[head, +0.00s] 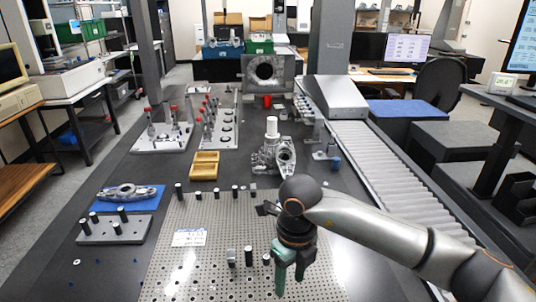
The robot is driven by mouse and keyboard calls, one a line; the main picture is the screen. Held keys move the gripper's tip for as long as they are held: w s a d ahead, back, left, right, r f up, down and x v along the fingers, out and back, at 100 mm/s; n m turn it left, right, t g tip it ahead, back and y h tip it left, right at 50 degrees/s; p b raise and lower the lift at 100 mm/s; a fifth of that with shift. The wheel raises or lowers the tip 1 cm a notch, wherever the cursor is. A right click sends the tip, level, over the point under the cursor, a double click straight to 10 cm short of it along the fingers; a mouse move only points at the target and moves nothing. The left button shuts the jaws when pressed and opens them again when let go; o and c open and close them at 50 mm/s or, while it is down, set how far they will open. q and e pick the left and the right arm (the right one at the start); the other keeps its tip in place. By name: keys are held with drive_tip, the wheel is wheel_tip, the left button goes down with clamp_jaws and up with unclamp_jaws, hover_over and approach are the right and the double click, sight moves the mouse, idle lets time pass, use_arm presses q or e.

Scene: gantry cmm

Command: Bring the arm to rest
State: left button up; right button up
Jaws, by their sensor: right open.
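My right arm comes in from the lower right and bends down at a dark wrist. My right gripper (291,278) has two green fingers pointing down, with a gap between them. It is over the perforated metal plate (210,240), and nothing shows between the fingers. Whether the fingertips touch the plate I cannot tell. My left arm and left gripper are not in view.
Several short black pins and cylinders (249,256) stand on the plate near my gripper. A metal casting (268,158) and a yellow tray (205,165) are further back. A roller conveyor (375,165) runs along the right. Dark table surface (110,265) is mostly clear at the lower left.

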drive_tip(key=s+a+r+g+y+p, duration=0.2)
drive_tip(key=s+a+g+y, duration=0.3)
drive_tip(key=s+a+y, duration=0.7)
drive_tip(key=w+a+r+m+t+y+p, duration=0.1)
drive_tip(key=w+a+r+m+t+y, duration=0.1)
drive_tip(key=a+r+m+y, duration=0.55)
drive_tip(key=w+d+m+t+h+p, duration=0.1)
drive_tip(key=w+d+m+t, duration=0.7)
drive_tip(key=m+t, duration=0.7)
drive_tip(key=d+f+m+t+h+p, duration=0.1)
drive_tip(key=d+f+m+t+h, duration=0.4)
drive_tip(key=d+f+m+h, duration=0.4)
drive_tip(key=s+d+f+m+g+h, duration=0.3)
drive_tip(key=s+d+f+m+h, duration=0.1)
drive_tip(key=f, duration=0.5)
drive_tip(key=s+d+f+m+g+h+p, duration=0.1)
drive_tip(key=s+d+f+m+g+h, duration=0.2)
drive_tip(key=s+d+f, duration=0.6)
drive_tip(key=s+m+g, duration=0.1)
drive_tip(key=m, duration=0.1)
drive_tip(key=shift+s+f+m+g+h, duration=0.15)
drive_tip(key=shift+m+g+h, duration=0.15)
drive_tip(key=shift+m+h, duration=0.05)
drive_tip(key=shift+p, duration=0.3)
